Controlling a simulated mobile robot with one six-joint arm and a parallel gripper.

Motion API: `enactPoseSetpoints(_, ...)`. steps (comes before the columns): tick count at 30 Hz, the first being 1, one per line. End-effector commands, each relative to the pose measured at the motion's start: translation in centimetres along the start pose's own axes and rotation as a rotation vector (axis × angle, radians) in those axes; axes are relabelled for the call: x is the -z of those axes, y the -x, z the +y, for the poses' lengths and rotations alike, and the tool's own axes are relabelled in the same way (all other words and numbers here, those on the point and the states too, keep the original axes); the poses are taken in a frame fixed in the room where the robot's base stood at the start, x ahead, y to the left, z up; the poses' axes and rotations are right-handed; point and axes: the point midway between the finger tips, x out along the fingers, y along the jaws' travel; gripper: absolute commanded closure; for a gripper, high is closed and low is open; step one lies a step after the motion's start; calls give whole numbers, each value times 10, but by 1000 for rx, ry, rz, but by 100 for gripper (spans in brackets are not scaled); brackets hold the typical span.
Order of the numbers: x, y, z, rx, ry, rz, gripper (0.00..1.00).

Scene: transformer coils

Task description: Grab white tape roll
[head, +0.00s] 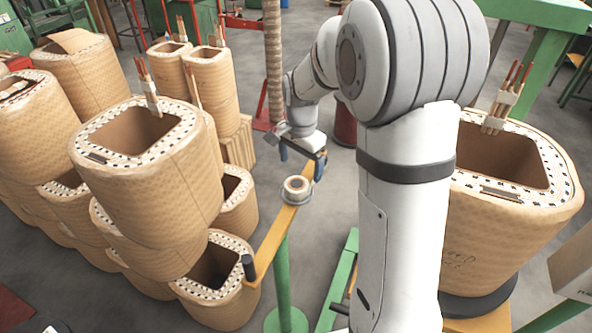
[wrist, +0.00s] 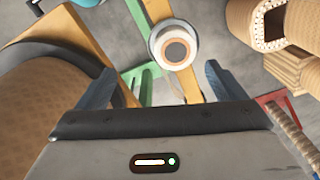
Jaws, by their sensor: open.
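The white tape roll (head: 297,184) sits on a round grey rest on the yellow bar in the head view, with its brown core facing up. In the wrist view the tape roll (wrist: 174,48) lies at the top middle, ahead of the fingers and between their lines. My gripper (head: 302,161) is open and empty, just above and behind the roll in the head view. In the wrist view my gripper (wrist: 158,74) shows its two blue-grey fingers spread wide, with nothing between them touching.
The yellow bar (head: 272,242) stands on a green post (head: 283,280). Stacked tan coils (head: 150,190) fill the left. A large coil (head: 500,220) stands at right. A spiral-wrapped brown pole (head: 273,60) rises behind my gripper. Grey floor (head: 325,215) shows between.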

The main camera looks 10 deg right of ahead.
Motion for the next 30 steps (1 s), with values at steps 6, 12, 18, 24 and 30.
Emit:
enactPoseSetpoints(6, 17, -29, -22, -26, -132, -18, 10)
enactPoseSetpoints(12, 18, -49, -24, -30, -149, -21, 10)
enactPoseSetpoints(18, 16, -72, -24, -31, -147, -21, 10)
enactPoseSetpoints(24, 15, -102, -25, -31, -146, -21, 10)
enactPoseSetpoints(30, 15, -109, -25, -28, -145, -19, 10)
